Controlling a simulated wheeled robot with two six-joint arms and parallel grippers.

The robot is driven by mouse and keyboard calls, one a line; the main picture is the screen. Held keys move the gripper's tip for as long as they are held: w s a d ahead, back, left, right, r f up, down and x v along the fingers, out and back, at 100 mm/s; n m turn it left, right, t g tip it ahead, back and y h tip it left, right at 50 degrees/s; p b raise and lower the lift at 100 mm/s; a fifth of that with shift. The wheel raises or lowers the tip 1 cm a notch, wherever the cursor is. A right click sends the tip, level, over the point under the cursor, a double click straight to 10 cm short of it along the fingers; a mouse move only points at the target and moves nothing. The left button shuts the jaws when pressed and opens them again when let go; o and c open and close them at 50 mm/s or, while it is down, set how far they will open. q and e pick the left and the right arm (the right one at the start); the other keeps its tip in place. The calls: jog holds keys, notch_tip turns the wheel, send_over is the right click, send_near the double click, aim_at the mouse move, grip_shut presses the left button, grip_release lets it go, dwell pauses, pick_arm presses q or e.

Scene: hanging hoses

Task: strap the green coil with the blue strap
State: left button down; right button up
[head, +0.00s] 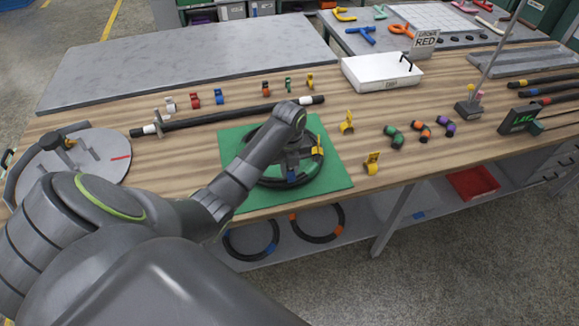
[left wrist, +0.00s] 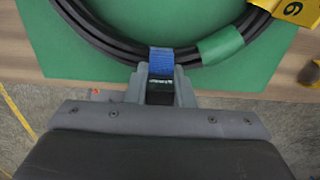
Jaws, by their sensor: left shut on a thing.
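The coil, a black hose ring with a green band (left wrist: 221,46), lies on the green mat (head: 335,182); its near rim (head: 268,183) shows in the head view. The blue strap (left wrist: 161,61) sits across the coil's strands at the near side, left of the green band in the left wrist view. My left gripper (left wrist: 161,80) is shut on the blue strap, with its fingertips at the coil's outer edge. I cannot tell whether the strap closes underneath. A yellow tag marked 6 (left wrist: 297,12) sits at the coil's right side. My right gripper is not in view.
Small coloured clips, including a blue one (head: 219,97), stand behind a black rod (head: 225,116). A white tray (head: 381,73) is at the back right. Yellow pieces (head: 372,163) stand right of the mat.

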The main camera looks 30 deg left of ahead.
pick_arm(q)
jog(key=shift+p, duration=0.35)
dwell(0.4)
jog(key=shift+f, duration=0.5)
dwell(0.4)
